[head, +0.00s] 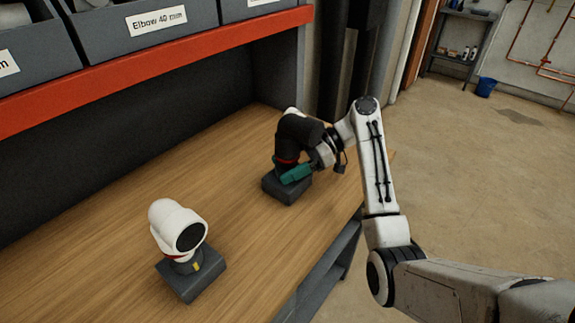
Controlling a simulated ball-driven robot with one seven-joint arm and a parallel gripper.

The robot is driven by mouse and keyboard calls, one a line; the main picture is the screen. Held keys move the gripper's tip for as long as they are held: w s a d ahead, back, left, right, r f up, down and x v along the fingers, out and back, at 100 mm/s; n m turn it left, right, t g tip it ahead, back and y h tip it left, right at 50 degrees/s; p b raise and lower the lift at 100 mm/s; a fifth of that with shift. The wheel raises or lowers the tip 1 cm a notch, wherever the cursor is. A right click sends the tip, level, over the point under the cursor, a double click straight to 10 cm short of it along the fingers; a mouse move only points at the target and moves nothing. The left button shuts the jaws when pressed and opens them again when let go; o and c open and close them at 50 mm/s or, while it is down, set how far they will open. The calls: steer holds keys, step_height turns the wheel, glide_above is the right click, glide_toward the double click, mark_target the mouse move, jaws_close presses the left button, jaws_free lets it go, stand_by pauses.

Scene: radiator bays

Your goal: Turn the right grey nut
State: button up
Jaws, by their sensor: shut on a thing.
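The right fitting stands upright on a dark grey block (287,188) at the bench's right part. It has a dark head (297,135) with a bit of white on top and a red ring (287,160) below. My gripper (297,174), with teal fingers, reaches in from the right at the neck below the ring. It is shut there around the right grey nut, which the fingers hide. The left fitting (177,225) has a white head with a black face, a red ring and a yellow mark low down, on its own grey block (193,280).
The wooden bench top (110,215) is clear around and between the fittings. A red shelf edge (150,60) with grey labelled bins (145,30) hangs above the bench's back. Open floor (480,170) lies to the right, with a blue bucket (486,87) far off.

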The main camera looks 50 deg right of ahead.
steer(key=shift+n+g+y+p, duration=0.5)
steer(key=shift+n+g+p, duration=0.25)
steer(key=shift+n+g, duration=0.3)
steer(key=shift+g, duration=0.25)
steer(key=o, duration=1)
steer(key=shift+c, duration=0.2)
steer(key=b+v, duration=0.1)
steer(key=v, duration=0.9)
steer(key=shift+d, duration=0.3)
steer(key=shift+s, duration=0.2)
